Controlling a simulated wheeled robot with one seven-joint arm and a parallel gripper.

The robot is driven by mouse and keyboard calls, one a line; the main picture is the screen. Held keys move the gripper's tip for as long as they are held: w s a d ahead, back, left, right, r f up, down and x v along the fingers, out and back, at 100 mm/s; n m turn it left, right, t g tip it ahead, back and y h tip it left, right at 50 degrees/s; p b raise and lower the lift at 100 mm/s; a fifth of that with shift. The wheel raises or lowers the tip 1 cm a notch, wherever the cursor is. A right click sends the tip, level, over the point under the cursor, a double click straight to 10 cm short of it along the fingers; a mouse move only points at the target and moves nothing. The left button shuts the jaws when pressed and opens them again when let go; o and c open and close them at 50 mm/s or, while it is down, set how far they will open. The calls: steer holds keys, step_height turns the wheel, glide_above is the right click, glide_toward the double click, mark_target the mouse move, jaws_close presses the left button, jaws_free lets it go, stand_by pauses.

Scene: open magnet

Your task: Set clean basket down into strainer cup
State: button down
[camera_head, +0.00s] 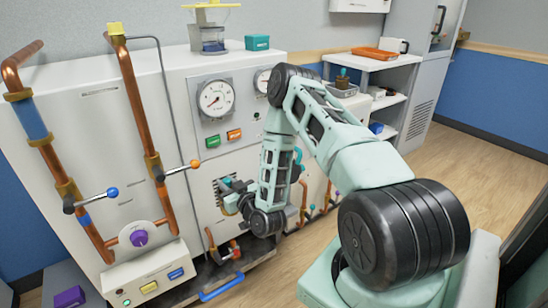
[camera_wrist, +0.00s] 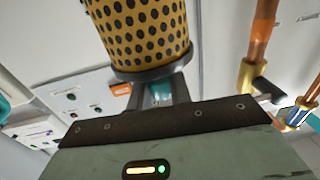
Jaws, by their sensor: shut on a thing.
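A yellow basket (camera_wrist: 143,30) with dark round holes and a dark rim fills the top middle of the wrist view. Its upper end is cut off by the frame. My gripper (camera_wrist: 160,95) is shut on the basket at the dark-rimmed end. In the head view my gripper (camera_head: 232,194) is low in front of the white machine's face, near a slotted vent. The basket cannot be made out there. I cannot clearly identify the strainer cup in either view.
The white machine (camera_head: 95,110) carries copper pipes (camera_head: 140,100) with levers at left and gauges (camera_head: 215,98) above my gripper. Wooden floor is open at right. A copper pipe (camera_wrist: 262,35) shows at right in the wrist view.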

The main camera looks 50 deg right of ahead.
steer(key=s+d+r+m+g+h, duration=0.1)
steer(key=d+r+m+h, duration=0.15)
steer(key=d, duration=0.75)
steer(key=s+d+r+m+h, duration=0.1)
steer(key=d+r+h, duration=0.15)
steer(key=d, duration=0.75)
step_height(320, 180, down, 10)
steer(key=b, duration=0.7)
steer(key=shift+f+b, duration=0.25)
steer(key=shift+b, duration=0.1)
step_height(320, 180, down, 6)
steer(key=b, duration=0.5)
steer(key=shift+f, duration=0.15)
stand_by(2.8)
steer(key=c, duration=1.2)
jaws_free()
